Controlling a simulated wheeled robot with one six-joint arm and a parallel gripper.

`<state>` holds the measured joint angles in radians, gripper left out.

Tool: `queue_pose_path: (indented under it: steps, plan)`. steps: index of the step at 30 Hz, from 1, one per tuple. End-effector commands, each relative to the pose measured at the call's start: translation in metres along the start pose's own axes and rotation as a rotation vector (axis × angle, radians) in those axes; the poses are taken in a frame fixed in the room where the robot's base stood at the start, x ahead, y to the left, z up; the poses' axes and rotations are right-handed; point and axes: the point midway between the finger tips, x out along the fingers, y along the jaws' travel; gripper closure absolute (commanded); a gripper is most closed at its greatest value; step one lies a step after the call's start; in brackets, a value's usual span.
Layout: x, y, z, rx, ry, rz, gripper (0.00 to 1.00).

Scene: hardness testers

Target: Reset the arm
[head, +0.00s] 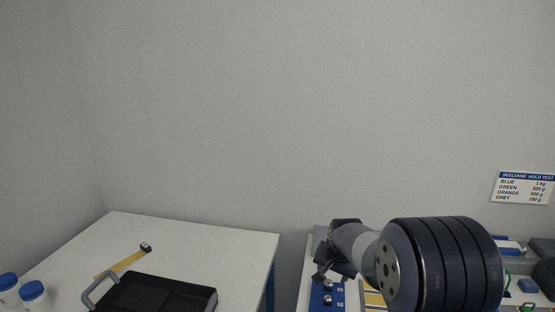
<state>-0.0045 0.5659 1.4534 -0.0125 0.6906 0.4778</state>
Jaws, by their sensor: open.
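My arm reaches in from the lower right of the head view, with a large dark ribbed joint in front and a grey link behind it. My gripper (321,277) is at the far end of the arm, small and dark, angled down to the left. It is over or in front of the right-hand bench, near a blue panel (327,298). The jaws are open, and I see nothing held between them. The arm hides much of the bench behind it.
A white table (215,250) stands at the left. It holds a black tray (185,293) with grey handles, a yellow strap-like item (125,262) and blue-capped bottles (33,291). A gap separates it from the right bench. A label sign (524,188) hangs on the wall.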

Motion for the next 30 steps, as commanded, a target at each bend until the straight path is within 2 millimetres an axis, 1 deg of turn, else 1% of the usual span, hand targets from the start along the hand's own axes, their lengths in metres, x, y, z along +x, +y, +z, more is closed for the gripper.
queue_pose_path:
  steps: [1,6,12,14,30]
  plan:
    - [0.010,0.000,0.000,0.000,-0.003,0.002,0.48]
    - [0.038,0.001,0.001,0.000,-0.002,0.001,0.48]
    - [0.059,0.000,0.000,0.000,0.000,0.000,0.48]
    - [0.062,0.000,0.000,0.000,0.000,0.000,0.48]
    - [0.061,0.000,0.000,0.000,0.001,0.000,0.48]
